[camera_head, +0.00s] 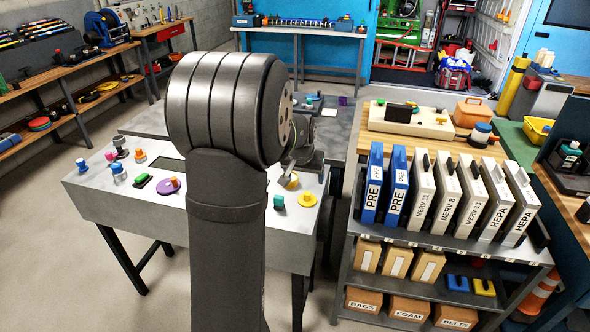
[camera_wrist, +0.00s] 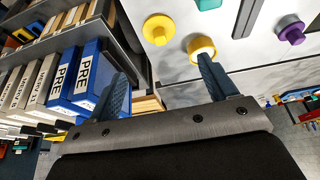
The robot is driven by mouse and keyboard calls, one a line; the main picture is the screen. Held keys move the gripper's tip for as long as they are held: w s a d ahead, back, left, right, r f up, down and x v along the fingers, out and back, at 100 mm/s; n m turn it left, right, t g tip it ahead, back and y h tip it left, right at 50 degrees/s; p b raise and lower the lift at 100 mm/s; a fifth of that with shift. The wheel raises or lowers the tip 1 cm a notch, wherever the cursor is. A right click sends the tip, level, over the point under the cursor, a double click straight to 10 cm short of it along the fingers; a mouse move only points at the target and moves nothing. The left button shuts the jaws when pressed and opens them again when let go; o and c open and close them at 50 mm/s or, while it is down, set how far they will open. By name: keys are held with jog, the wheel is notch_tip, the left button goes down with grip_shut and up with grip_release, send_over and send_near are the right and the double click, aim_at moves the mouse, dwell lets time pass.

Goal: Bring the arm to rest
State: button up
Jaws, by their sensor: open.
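My gripper (camera_wrist: 162,70) is open in the wrist view, with its two blue-grey fingers apart and nothing between them. A yellow disc with a knob (camera_wrist: 158,29) lies on the white table beyond the fingers. In the head view my own arm fills the middle and hides most of the gripper, which is over the right part of the white table (camera_head: 220,244).
To the right, a shelf (camera_head: 440,240) holds upright filters, including blue PRE ones (camera_head: 372,183), with boxes below. Open floor (camera_head: 60,270) lies to the left.

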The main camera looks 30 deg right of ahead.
aim_at(307, 194)
jog(key=x, duration=1.2)
jog(key=shift+r, duration=1.3)
jog(key=shift+f, duration=0.15)
